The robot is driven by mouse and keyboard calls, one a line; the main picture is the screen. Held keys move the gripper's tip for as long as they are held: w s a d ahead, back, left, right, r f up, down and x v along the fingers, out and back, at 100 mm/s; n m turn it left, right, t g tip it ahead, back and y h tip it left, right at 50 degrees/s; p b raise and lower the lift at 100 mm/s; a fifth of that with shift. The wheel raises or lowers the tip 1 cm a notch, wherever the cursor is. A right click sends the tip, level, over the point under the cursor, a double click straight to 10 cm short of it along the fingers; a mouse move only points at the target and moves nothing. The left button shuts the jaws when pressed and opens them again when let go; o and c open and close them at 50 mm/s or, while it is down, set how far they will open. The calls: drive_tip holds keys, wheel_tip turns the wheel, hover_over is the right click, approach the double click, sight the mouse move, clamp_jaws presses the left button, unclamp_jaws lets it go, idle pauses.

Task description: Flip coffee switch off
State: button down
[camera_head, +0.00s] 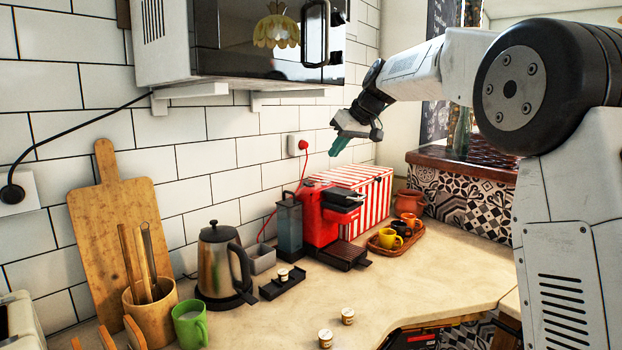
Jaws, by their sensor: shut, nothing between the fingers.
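My gripper (338,148) is shut and empty. It hangs in the air above the machine and the striped box, pointing down and to the left, apart from both in the picture.
A red-and-white striped box (372,196) stands right behind the machine. A tray (416,236) with cups is to the right. A kettle (217,262) and a grey container (261,258) stand left. A microwave (240,45) hangs above. The front counter is mostly clear, with two capsules.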

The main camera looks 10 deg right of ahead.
drive_tip(key=w+d+f+n+t, duration=0.1)
drive_tip(key=w+d, duration=0.1)
drive_tip(key=w, duration=0.6)
drive_tip(key=w+d+f+n+t+y, duration=0.1)
drive_tip(key=w+f, duration=0.1)
drive_tip(key=w, duration=0.7)
drive_tip(key=shift+w+d+f+y, duration=0.25)
drive_tip(key=shift+w+d+y, duration=0.05)
drive_tip(key=shift+d, duration=0.05)
hover_over(310, 184)
drive_tip(key=s, duration=0.1)
drive_tip(key=f, duration=0.6)
drive_tip(key=shift+s+d, duration=0.1)
drive_tip(key=shift+d, duration=0.2)
drive_tip(key=shift+w+a+f, duration=0.1)
drive_tip(key=shift+f, duration=0.95)
drive_tip(key=shift+w+a+f, duration=0.1)
drive_tip(key=shift+f, duration=0.95)
drive_tip(key=shift+w+f, duration=0.1)
drive_tip(key=shift+f, duration=0.15)
drive_tip(key=shift+w+a, duration=0.1)
